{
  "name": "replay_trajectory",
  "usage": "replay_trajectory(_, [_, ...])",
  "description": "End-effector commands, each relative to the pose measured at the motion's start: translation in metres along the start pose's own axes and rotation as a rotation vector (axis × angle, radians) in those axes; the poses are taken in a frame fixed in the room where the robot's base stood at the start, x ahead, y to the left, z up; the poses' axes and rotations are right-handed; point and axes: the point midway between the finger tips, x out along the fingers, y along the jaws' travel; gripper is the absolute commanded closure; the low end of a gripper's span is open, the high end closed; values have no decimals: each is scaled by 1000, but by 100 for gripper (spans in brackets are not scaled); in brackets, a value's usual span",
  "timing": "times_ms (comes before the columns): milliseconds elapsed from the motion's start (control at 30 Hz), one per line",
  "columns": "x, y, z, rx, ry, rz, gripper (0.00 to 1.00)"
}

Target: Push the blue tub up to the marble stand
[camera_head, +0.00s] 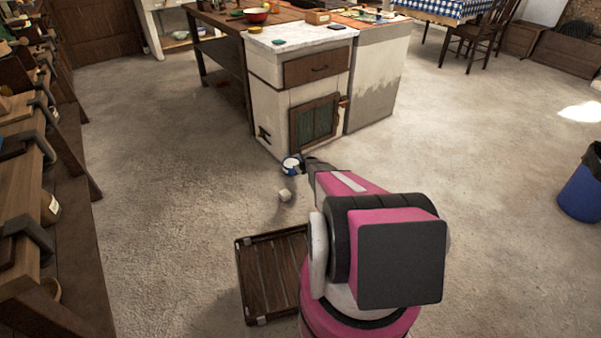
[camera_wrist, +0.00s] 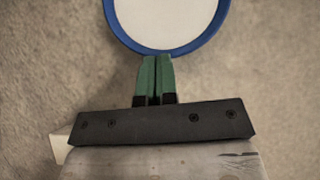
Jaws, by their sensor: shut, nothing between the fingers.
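The blue tub (camera_head: 291,165) stands on the floor close to the front corner of the marble stand (camera_head: 291,92), a white cabinet with a marble top. I cannot tell whether tub and stand touch. In the wrist view the tub (camera_wrist: 165,50) shows as a blue rim around a pale round top, cut off by the upper edge. My gripper (camera_wrist: 155,60) is shut and empty, its green fingertips at the tub's near rim, touching or almost touching it. In the head view my gripper (camera_head: 305,161) is beside the tub's right side, partly hidden by my arm.
A small pale block (camera_head: 285,196) lies on the floor just in front of the tub. A slatted wooden crate (camera_head: 272,272) lies nearer, left of my arm. A blue bin (camera_head: 582,190) stands far right. Shelves (camera_head: 40,190) line the left. Open floor lies on both sides.

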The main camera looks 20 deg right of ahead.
Motion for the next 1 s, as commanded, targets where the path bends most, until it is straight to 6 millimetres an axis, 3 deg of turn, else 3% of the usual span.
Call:
replay_trajectory(333, [-1, 1, -2, 0, 1, 1, 100])
replay_trajectory(567, [-14, 0, -14, 0, 1, 2, 100])
replay_trajectory(700, [-29, -2, -28, -2, 1, 3, 100])
replay_trajectory(1000, [-95, -1, -24, -3, -1, 2, 100])
